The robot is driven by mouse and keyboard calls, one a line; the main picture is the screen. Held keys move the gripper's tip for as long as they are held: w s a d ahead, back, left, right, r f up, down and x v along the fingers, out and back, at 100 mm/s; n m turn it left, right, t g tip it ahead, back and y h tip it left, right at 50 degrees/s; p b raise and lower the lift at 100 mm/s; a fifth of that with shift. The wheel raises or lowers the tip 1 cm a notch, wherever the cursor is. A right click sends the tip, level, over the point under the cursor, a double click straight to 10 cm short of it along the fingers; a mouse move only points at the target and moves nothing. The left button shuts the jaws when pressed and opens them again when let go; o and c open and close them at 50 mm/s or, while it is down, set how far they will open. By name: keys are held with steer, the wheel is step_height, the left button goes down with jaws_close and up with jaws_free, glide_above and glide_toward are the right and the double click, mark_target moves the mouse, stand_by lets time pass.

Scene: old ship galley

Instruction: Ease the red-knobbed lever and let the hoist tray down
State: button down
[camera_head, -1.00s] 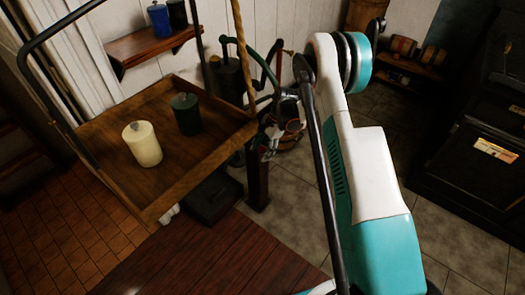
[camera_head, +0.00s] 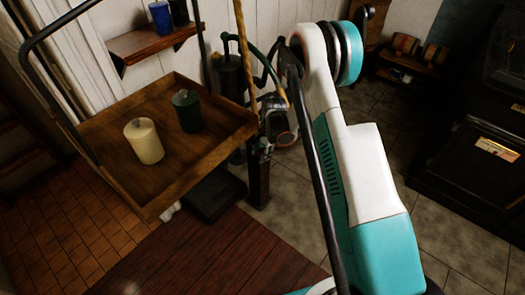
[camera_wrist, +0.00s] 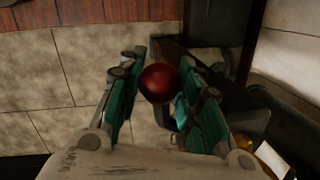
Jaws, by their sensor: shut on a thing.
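The hoist tray (camera_head: 215,148) is a square wooden tray hanging in a dark metal frame beside a rope (camera_head: 244,55). A cream canister (camera_head: 144,141) and a dark green canister (camera_head: 187,111) stand upright on it. My gripper (camera_wrist: 159,88) is shut on the lever's red knob (camera_wrist: 159,83), which sits between its green-padded fingers in the wrist view. In the head view my gripper (camera_head: 266,135) is just right of the tray's right corner, by a dark post. The lever's shaft is mostly hidden, and the knob cannot be made out there.
A wall shelf (camera_head: 150,45) with blue and black canisters is behind the tray. A dark post (camera_head: 258,182) stands below my gripper. A black stove (camera_head: 480,160) is at the right, and small barrels (camera_head: 405,44) sit on a rack behind. Tiled floor (camera_head: 300,220) is open between.

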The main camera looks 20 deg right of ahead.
steer(key=c, duration=1.1)
jaws_free()
steer(key=shift+f, duration=0.1)
step_height(320, 180, up, 12)
steer(key=d, duration=0.1)
steer(key=shift+s+d, duration=0.4)
steer(key=shift+f, duration=0.1)
